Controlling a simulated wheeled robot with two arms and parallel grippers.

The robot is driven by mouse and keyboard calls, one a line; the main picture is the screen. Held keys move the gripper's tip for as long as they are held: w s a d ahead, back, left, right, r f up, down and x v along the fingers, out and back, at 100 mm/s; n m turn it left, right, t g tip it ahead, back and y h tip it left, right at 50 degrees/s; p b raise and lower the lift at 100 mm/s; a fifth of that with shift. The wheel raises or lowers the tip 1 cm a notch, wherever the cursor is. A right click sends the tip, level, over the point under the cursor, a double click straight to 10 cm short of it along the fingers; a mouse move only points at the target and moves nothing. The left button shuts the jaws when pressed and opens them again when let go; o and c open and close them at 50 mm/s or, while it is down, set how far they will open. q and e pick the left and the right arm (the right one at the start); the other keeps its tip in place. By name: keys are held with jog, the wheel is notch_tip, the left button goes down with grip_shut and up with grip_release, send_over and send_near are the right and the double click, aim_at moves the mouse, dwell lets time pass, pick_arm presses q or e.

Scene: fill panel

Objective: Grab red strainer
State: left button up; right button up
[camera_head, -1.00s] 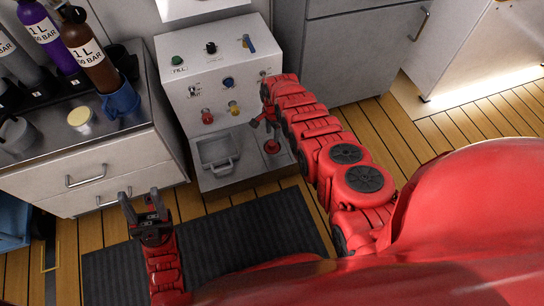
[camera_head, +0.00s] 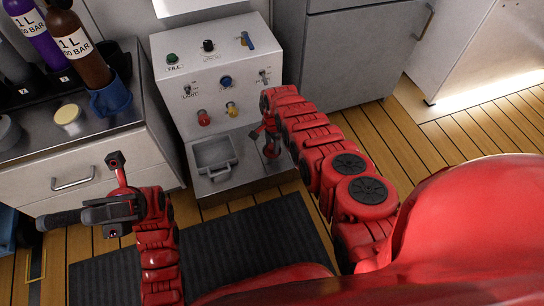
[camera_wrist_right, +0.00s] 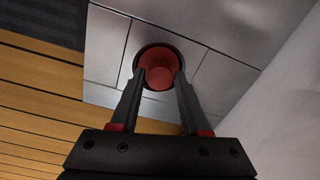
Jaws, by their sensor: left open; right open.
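The red strainer (camera_wrist_right: 158,66) is a round red cup set in a dark round opening of the machine's light metal base. In the head view the strainer (camera_head: 271,151) shows only in part, with my right gripper in front of it. My right gripper (camera_wrist_right: 161,75) is open, with its two dark fingertips at the near left and right sides of the strainer. I cannot tell whether they touch it. In the head view my right gripper (camera_head: 267,138) points down over it.
The white fill panel (camera_head: 212,75) with knobs and switches rises behind the strainer. A grey tray with a handle (camera_head: 213,155) sits left of the strainer. Bottles (camera_head: 82,50) and a blue cup (camera_head: 110,98) stand on the left counter. A dark mat (camera_head: 240,245) lies on the floor.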

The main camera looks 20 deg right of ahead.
jog(key=shift+f+b, duration=0.65)
jog(key=shift+f, duration=0.1)
pick_arm(q)
jog(key=s+a+r+m+t+y, duration=0.2)
jog(key=s+a+m+t+y, duration=0.2)
jog(key=s+m+t+y, duration=0.2)
jog(key=shift+s+r+t+y, duration=0.15)
jog(key=shift+r+t+y, duration=0.15)
jog(key=shift+y, duration=0.7)
pick_arm(e)
grip_shut()
pick_arm(q)
jog(key=shift+a, duration=0.1)
